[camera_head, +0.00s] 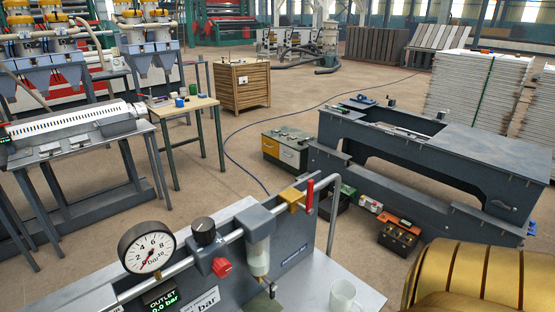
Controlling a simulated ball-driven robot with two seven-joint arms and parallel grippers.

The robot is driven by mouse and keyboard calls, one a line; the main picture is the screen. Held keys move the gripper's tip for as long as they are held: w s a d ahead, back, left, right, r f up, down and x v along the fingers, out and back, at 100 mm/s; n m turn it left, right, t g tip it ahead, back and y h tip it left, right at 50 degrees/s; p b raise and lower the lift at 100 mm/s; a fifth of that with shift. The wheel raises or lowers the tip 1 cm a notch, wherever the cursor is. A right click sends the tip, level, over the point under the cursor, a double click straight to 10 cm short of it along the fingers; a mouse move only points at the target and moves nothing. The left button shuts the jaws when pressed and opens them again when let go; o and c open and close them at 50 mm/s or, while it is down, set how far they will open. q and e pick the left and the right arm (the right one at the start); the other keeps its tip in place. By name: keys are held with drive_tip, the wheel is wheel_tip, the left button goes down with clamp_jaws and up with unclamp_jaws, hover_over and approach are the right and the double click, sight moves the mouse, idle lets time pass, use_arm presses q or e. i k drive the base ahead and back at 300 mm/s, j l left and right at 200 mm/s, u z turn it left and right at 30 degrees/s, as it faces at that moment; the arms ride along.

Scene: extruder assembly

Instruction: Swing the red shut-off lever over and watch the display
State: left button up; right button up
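The red lever (310,195) stands roughly upright at the brass-coloured valve (292,198) on the pipe, at the right end of the grey panel (290,240). The display (162,300) at the bottom edge reads "OUTLET" and what looks like 0.0 bar; its lower part is cut off. A round white gauge (147,248) marked in bar stands above the display; its needle is too small to read surely. Neither of my grippers is in view.
Along the pipe sit a black knob (203,231), a red knob (221,267) and a clear-bowled filter (258,245). A bent grey pipe (333,210) rises right of the lever. A white mug (343,296) stands on the bench. Space above the lever looks clear.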

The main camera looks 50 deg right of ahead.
sight(308, 207)
drive_tip(key=k+z, duration=0.15)
drive_tip(key=z, duration=1.6)
drive_tip(key=k+l+z, duration=0.1)
drive_tip(key=l+z, duration=0.4)
drive_tip(key=z, duration=0.25)
drive_tip(key=k+l, duration=0.05)
